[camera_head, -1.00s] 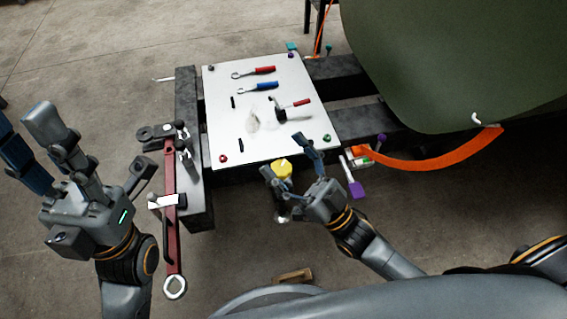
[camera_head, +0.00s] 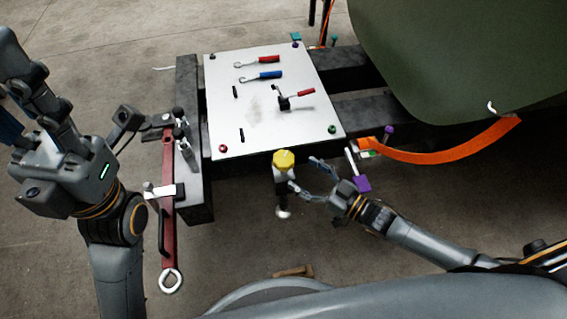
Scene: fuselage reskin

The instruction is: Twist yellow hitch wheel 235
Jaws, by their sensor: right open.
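The yellow hitch wheel (camera_head: 284,160) tops a small grey fitting below the front edge of the white board. My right gripper (camera_head: 303,177) is open just to the right of and slightly below the wheel; its fingers point left toward the fitting. I cannot tell whether they touch it. The wheel itself is in full view. My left gripper (camera_head: 40,125) is at the far left, away from the wheel; its fingers point up, and I cannot tell how far they are apart.
The white board (camera_head: 225,110) carries red and blue wrenches and a small clamp. A red bar (camera_head: 168,225) with a ring end hangs at the left. An orange strap (camera_head: 440,152) and a purple handle (camera_head: 362,184) lie right of the wheel. A green panel (camera_head: 470,60) overhangs the right.

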